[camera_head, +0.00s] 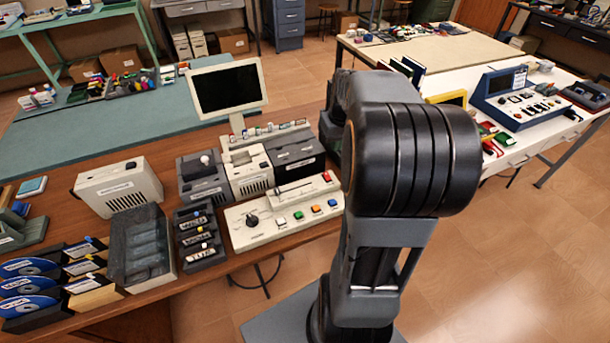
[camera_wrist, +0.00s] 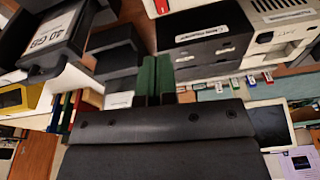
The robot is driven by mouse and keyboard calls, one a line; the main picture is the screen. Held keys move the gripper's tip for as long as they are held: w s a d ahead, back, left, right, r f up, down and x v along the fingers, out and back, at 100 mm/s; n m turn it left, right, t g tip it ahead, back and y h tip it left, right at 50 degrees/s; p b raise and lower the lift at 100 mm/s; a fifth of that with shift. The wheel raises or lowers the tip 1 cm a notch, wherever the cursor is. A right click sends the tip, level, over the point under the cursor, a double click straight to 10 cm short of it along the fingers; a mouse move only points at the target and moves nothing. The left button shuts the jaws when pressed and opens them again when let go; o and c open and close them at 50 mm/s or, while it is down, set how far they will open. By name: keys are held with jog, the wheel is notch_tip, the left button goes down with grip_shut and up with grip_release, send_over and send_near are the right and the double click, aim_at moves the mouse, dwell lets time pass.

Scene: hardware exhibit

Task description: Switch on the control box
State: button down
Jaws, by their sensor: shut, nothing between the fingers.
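A cream control box (camera_head: 285,212) with a black knob at its left and a row of coloured buttons lies at the front edge of the wooden table in the head view. The right end of the box is beside my arm and partly hidden by it. I cannot read any on or off state. My gripper (camera_wrist: 155,82) shows in the wrist view with its two dark green fingers shut together and nothing between them. It is near dark and cream boxes, and I see no contact. In the head view my arm hides the gripper.
A monitor (camera_head: 228,88) stands behind the box, with a cream unit (camera_head: 248,172) and a dark unit (camera_head: 203,178) in front of it. A blue console (camera_head: 518,97) stands on the right table.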

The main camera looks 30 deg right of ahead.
jog(key=n, duration=0.1)
send_near(325, 173)
jog(key=f, duration=0.5)
jog(key=w+f, duration=0.1)
jog(key=f, duration=0.1)
jog(key=shift+w+d+f, duration=0.1)
jog(key=shift+d+f, duration=0.1)
jog(key=shift+f, duration=0.05)
jog(key=shift+p, duration=0.4)
